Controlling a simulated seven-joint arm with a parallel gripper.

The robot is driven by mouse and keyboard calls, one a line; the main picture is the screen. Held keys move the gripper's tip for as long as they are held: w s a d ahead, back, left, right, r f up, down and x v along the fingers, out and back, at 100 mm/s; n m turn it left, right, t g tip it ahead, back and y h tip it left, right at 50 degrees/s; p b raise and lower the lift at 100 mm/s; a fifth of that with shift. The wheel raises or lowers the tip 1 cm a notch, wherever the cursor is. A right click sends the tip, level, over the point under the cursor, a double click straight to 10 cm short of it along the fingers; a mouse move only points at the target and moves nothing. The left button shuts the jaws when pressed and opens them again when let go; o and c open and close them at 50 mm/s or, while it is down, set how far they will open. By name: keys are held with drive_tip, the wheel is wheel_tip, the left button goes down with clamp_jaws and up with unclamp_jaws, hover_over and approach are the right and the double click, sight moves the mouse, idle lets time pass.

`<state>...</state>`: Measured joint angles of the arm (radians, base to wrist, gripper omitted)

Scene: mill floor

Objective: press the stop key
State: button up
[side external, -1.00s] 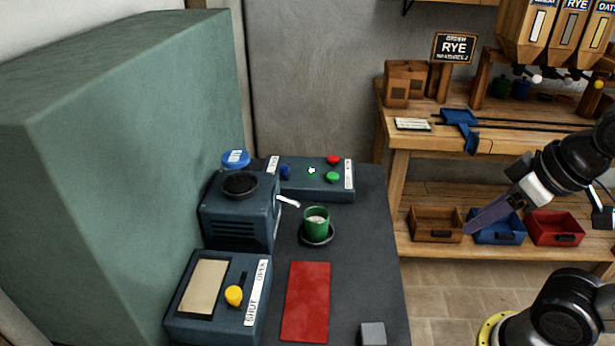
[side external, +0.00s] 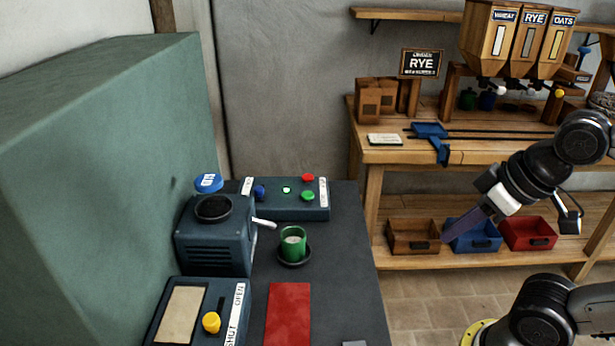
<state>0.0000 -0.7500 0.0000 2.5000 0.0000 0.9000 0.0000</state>
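A control box (side external: 290,212) stands at the back of the dark table. On its top are a red key (side external: 308,178), a green key (side external: 308,196), a blue knob (side external: 259,192) and a small lit green-white lamp (side external: 286,190). White label strips sit at both ends, too small to read. The red key is likely the stop key. My gripper (side external: 447,237) is well to the right of the box, in the air, with its purple-grey finger pointing down and left. It is apart from the keys. The fingers overlap in this view, so their opening is hidden.
A mill (side external: 214,240) with a black hopper and white lever stands left of a green cup (side external: 292,242) on a dark saucer. In front are a SHUT/OPEN slider box (side external: 190,315) and a red mat (side external: 289,312). A wooden bench (side external: 440,263) with bins stands behind my gripper.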

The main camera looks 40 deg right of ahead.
clamp_jaws()
idle(1.4)
